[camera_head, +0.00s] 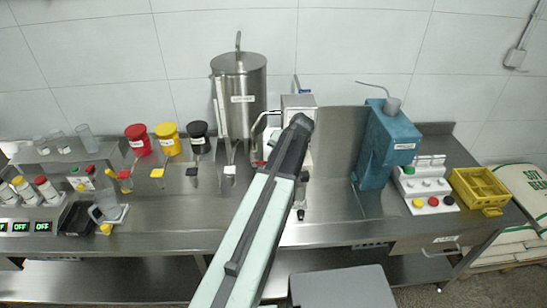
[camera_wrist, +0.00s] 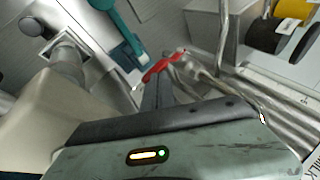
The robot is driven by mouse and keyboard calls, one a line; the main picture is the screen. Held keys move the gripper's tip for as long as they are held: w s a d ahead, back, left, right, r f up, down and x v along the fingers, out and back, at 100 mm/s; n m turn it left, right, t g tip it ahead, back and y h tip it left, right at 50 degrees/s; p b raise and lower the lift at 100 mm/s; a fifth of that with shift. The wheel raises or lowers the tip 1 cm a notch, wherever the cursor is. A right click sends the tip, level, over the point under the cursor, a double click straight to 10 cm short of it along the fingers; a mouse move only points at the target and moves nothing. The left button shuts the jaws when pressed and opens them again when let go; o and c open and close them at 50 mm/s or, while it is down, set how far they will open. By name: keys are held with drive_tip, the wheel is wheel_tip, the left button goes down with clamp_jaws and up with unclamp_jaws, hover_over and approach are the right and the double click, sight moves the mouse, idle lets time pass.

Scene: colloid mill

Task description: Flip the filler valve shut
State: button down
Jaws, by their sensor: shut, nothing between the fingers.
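A red lever handle (camera_wrist: 163,66) sits by steel pipework in the wrist view. It appears to be the filler valve handle, and a small red piece (camera_head: 258,163) shows at the pipes left of my arm in the head view. My gripper (camera_wrist: 155,88) is shut and empty, its fingertips at or just beside the red lever. I cannot tell whether they touch. In the head view my arm hides the gripper and part of the steel mill (camera_head: 298,101). The lever runs slantwise in the wrist view; whether it stands open or shut is unclear.
A steel tank (camera_head: 238,95) stands left of the mill. Red (camera_head: 138,139), yellow (camera_head: 168,138) and black (camera_head: 198,136) containers stand farther left. A blue machine (camera_head: 388,145), a button box (camera_head: 427,190) and a yellow crate (camera_head: 483,190) stand right. Bare bench (camera_head: 340,220) lies in front.

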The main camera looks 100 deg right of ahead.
drive_tip(key=s+p+v, duration=0.2)
drive_tip(key=p+v, duration=0.7)
drive_tip(key=v, duration=0.3)
drive_tip(key=shift+d+f+p, duration=0.2)
drive_tip(key=shift+d+p, duration=0.1)
drive_tip(key=shift+d, duration=0.05)
